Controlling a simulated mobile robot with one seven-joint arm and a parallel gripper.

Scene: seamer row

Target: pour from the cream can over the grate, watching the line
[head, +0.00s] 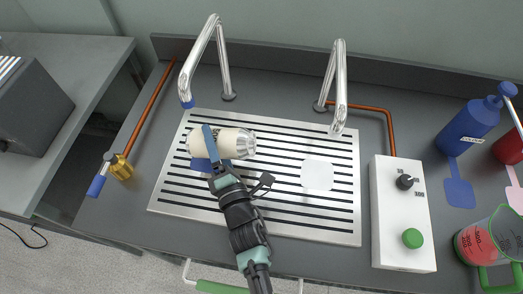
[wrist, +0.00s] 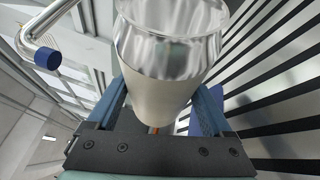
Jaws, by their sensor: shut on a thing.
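The cream can (head: 237,144), cream-coloured with a shiny metal end, lies nearly sideways above the slotted metal grate (head: 290,228). Its metal end points right in the head view. My gripper (head: 208,148) is shut on the can's body, with a blue finger across it. In the wrist view the can (wrist: 165,80) sits between both blue fingers, metal end away from the gripper. No stream shows in either view. The can's opening and inside are hidden, and I cannot make out a line on it.
Two curved chrome spouts (head: 224,65) (head: 339,85) stand behind the grate. To the right are a white control box (head: 394,226), a blue bottle (head: 462,128) and a measuring jug (head: 477,243).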

